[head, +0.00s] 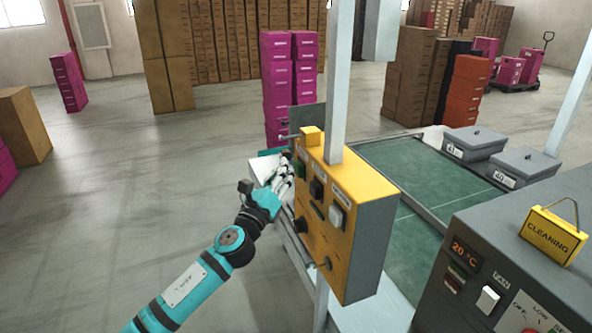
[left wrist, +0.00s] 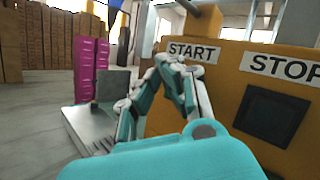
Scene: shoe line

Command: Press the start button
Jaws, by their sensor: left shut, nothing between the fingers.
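A yellow control box (head: 365,215) hangs on a grey post in the head view, with several buttons and switches on its face. A greenish button (head: 300,168) sits at the face's upper left. In the left wrist view a START label (left wrist: 192,51) shows on the box, and my fingers hide the area under it. My left gripper (head: 287,163) is shut and empty, its fingertips close to the greenish button. In the left wrist view the gripper (left wrist: 172,62) points at the spot just below the label; I cannot tell if it touches. My right gripper is not in view.
A dark square button (left wrist: 270,116) lies under the STOP label, right of my fingers. A grey machine with a CLEANING sign (head: 552,234) is at right.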

